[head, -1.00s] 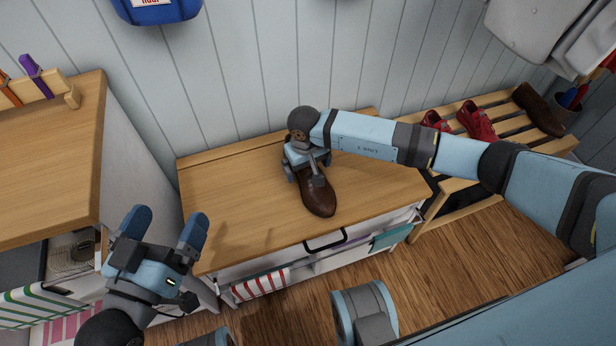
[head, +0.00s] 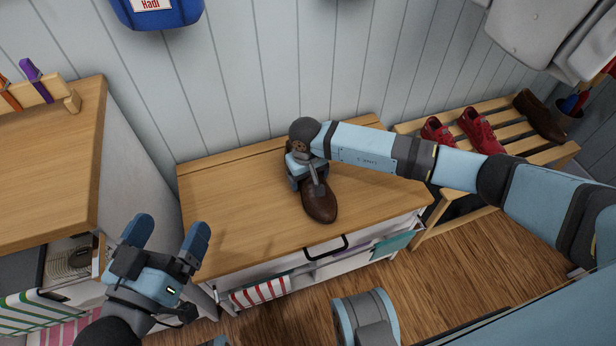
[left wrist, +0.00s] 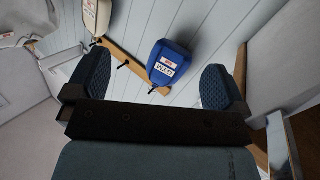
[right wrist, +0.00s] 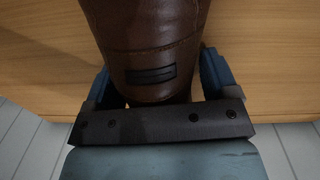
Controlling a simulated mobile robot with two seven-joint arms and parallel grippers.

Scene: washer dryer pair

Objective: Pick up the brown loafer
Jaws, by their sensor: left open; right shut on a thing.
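A brown loafer (head: 320,204) is on the wooden top of the low cabinet (head: 240,220), its toe pointing toward the cabinet's front. My right gripper (head: 306,178) is shut on the loafer and hides part of it. In the right wrist view the brown leather (right wrist: 152,45) lies between the two fingers. I cannot tell whether the loafer touches the cabinet top. My left gripper (head: 168,235) is open and empty, in front of the cabinet's left end. Another brown shoe (head: 540,115) sits on the slatted rack at the far right.
A slatted wooden rack (head: 500,140) with red shoes (head: 478,130) stands right of the cabinet. A taller wooden-topped unit (head: 50,160) stands at left. A blue bag (head: 158,10) hangs on the wall. The cabinet top left of the loafer is clear.

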